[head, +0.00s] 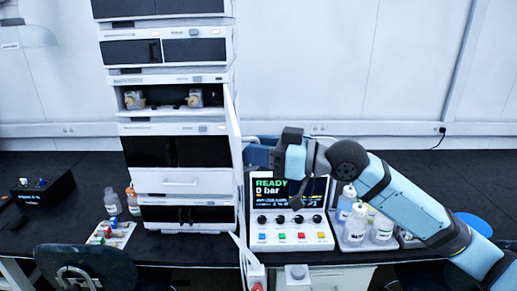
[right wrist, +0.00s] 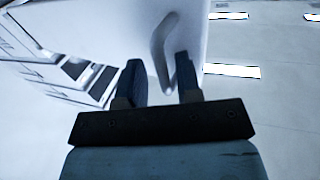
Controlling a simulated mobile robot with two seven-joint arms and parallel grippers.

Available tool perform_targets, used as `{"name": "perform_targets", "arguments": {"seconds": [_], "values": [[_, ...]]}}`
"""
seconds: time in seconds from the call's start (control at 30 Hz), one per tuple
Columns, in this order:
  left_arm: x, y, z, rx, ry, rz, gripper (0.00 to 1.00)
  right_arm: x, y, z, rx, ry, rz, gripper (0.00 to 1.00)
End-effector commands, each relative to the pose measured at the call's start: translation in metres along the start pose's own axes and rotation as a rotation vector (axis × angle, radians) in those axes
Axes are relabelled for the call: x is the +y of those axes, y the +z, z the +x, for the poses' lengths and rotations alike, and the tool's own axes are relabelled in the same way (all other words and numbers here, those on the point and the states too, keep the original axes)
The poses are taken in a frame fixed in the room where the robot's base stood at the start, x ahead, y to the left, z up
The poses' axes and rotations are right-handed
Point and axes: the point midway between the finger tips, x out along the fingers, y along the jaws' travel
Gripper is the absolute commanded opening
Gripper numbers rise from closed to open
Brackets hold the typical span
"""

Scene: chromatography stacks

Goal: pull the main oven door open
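The white instrument stack (head: 180,127) stands left of centre in the head view. A white panel (head: 236,125), which looks like the oven door, is seen nearly edge-on at its right front edge. It seems to stand out from the stack; how far is hard to tell. In the right wrist view the white panel (right wrist: 120,22) carries a curved pale handle (right wrist: 158,48). My right gripper (right wrist: 160,82) is open, with the handle's lower end between its fingers, nearer the right one. In the head view this gripper (head: 258,155) is beside the panel. My left gripper is out of view.
A control box with a lit screen (head: 270,190) and coloured buttons stands below my right arm. Bottles in a tray (head: 356,236) are to its right. Small bottles (head: 112,203) and a vial rack (head: 108,235) sit left of the stack. A chair (head: 85,265) is in front.

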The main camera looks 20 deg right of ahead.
Motion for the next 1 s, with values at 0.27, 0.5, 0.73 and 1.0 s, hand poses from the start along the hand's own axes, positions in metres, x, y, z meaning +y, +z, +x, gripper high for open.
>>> {"name": "perform_targets", "arguments": {"seconds": [0.27,0.5,0.73,1.0], "values": [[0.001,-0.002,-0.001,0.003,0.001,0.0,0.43,-0.001,-0.002,0.0,0.005,-0.001,-0.002,0.34],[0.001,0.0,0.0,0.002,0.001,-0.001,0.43,0.0,0.0,-0.002,0.001,0.0,-0.001,0.34],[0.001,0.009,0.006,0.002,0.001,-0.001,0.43,0.0,0.003,-0.03,-0.003,0.001,-0.004,0.34],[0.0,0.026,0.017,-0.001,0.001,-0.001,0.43,0.0,0.005,-0.076,-0.003,0.002,-0.004,0.34]]}}
